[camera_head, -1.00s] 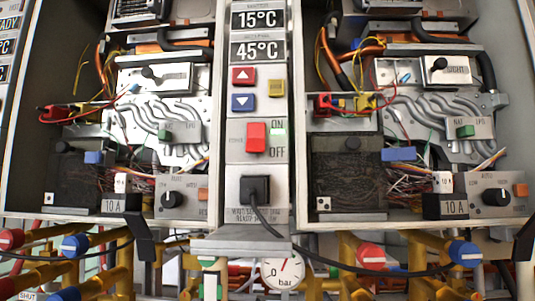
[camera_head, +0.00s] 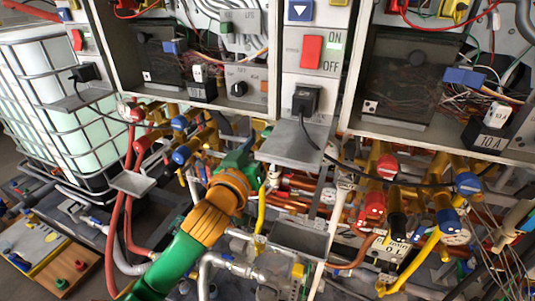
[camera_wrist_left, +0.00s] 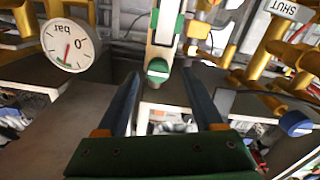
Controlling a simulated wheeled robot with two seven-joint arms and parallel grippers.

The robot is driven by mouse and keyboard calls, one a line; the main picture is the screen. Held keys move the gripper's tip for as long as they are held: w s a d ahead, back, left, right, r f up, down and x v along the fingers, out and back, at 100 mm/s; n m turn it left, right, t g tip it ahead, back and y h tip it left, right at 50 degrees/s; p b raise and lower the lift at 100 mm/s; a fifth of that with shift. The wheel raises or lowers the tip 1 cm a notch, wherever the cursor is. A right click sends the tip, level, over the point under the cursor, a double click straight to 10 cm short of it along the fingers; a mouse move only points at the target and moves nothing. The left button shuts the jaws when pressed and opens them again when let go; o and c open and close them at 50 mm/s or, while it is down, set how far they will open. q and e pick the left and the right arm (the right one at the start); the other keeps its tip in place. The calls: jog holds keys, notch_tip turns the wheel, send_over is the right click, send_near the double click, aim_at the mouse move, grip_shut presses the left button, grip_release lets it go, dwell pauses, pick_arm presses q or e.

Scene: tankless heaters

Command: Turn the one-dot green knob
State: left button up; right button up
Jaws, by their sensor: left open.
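A green round knob (camera_wrist_left: 158,70) with a pale stripe sits at the end of a pale pipe, in the upper middle of the left wrist view. I cannot make out a dot on it. My left gripper (camera_wrist_left: 162,82) is open, with its two dark fingers on either side of the knob in that view. No contact shows, and the fingers hold nothing. In the head view the left gripper (camera_head: 240,155) is below the central panel, left of the grey shelf. The knob cannot be made out there. My right gripper is not seen.
A pressure gauge (camera_wrist_left: 70,45) is left of the fingers, and a blue knob (camera_wrist_left: 297,123) is at right. The grey shelf (camera_head: 290,140) overhangs close by. Red valve knobs (camera_head: 387,167), yellow pipes and a black cable crowd the right. A caged tank (camera_head: 60,110) stands at left.

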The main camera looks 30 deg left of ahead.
pick_arm(q)
jog(key=shift+p+x, duration=0.5)
jog(key=shift+x, duration=0.7)
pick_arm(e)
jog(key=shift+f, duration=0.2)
pick_arm(q)
jog(key=shift+r, duration=0.1)
grip_shut()
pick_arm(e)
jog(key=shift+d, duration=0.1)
